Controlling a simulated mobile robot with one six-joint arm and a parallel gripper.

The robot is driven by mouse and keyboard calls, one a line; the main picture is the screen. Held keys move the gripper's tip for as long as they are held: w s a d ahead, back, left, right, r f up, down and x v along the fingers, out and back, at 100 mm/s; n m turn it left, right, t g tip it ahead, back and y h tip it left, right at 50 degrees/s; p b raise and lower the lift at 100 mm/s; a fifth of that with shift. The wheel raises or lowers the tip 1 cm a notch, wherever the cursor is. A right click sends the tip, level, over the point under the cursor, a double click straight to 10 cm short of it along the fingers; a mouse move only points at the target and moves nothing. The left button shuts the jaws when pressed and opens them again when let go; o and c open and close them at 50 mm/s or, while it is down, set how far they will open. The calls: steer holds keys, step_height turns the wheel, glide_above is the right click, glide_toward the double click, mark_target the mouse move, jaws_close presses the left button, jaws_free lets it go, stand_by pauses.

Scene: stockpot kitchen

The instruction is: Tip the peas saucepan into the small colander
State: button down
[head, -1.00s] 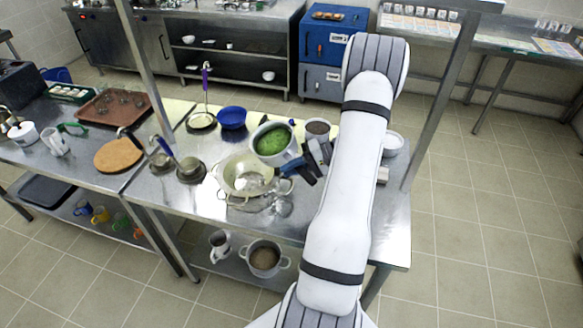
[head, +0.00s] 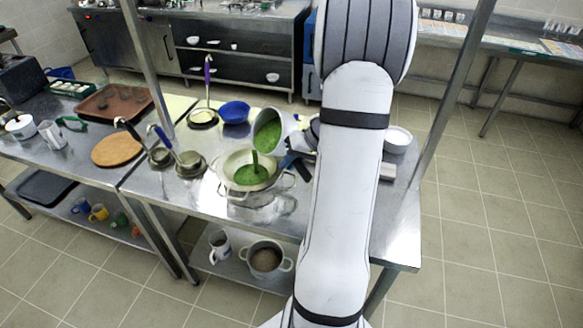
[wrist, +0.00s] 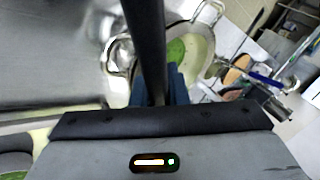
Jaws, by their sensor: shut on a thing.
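The saucepan (head: 291,124) is tilted steeply to the left above the small colander (head: 229,163), its mouth facing left and down. Green peas (head: 268,138) show inside it, and a green stream falls from its lip. A green heap (head: 250,176) lies in the cream, two-handled colander. The colander also shows in the wrist view (wrist: 204,46) with green in it. My gripper (wrist: 158,92) is shut on the saucepan's dark handle (wrist: 148,40), which crosses the wrist view. In the head view my arm hides much of the gripper.
A blue bowl (head: 236,112) stands behind the colander. Ladles in small pots (head: 190,163) stand to its left, near a round brown board (head: 118,150). A white bowl (head: 398,138) is right of my arm. A large pot (head: 265,262) sits on the lower shelf.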

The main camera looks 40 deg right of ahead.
steer(key=shift+w+a+f+n+h+p, duration=0.1)
steer(key=shift+a+f+n+h+p, duration=0.2)
steer(key=shift+a+h, duration=1.05)
steer(key=shift+a+f+n+h+p, duration=0.15)
steer(key=shift+a+f+n+h, duration=0.25)
steer(key=shift+h, duration=2)
steer(key=shift+w+a+f+n+h+p, duration=0.15)
steer(key=shift+a+n+h, duration=0.55)
steer(key=shift+h, duration=1.15)
steer(key=shift+s+a, duration=0.1)
steer(key=shift+a, duration=0.05)
steer(key=shift+m, duration=0.3)
